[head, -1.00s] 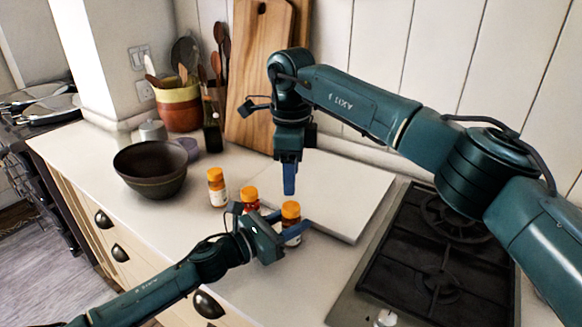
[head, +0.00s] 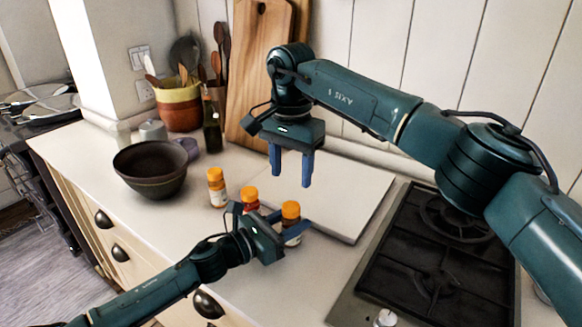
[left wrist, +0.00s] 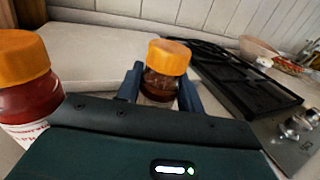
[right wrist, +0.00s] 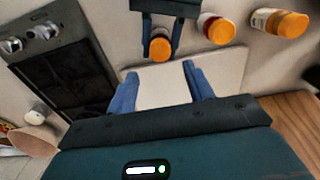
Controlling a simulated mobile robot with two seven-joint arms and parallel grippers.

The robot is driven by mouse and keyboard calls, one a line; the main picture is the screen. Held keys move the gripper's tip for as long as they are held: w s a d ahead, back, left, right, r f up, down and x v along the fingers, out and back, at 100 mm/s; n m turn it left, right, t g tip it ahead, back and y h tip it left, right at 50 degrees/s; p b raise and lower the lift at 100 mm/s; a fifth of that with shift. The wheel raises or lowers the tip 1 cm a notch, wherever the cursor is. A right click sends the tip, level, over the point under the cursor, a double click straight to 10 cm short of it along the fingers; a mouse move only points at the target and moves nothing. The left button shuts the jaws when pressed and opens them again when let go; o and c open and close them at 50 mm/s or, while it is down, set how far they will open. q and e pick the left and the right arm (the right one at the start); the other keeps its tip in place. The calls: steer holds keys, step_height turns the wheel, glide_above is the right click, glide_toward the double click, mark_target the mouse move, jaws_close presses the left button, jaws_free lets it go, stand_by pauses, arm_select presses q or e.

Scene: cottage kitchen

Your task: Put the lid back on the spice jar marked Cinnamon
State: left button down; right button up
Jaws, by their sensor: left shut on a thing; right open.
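Three spice jars with orange lids stand in a row on the counter: a left jar (head: 217,188), a middle jar (head: 250,198) and a right jar (head: 291,212). I cannot read which is marked Cinnamon. My left gripper (head: 289,230) is shut around the right jar's body, which also shows in the left wrist view (left wrist: 160,86). An orange lid (left wrist: 169,56) sits on top of that jar. My right gripper (head: 291,180) is open and empty, above and behind the held jar, pointing down. It is over the pale board in the right wrist view (right wrist: 160,86).
A pale board (head: 340,200) lies behind the jars. A black gas hob (head: 440,250) is to the right. A dark bowl (head: 150,168), a bottle (head: 212,135) and a utensil pot (head: 180,108) stand to the left; wooden boards (head: 258,75) lean on the wall.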

mark_target(291, 206)
steer(key=shift+f, duration=0.1)
steer(key=shift+f, duration=3.9)
steer(key=shift+c, duration=0.2)
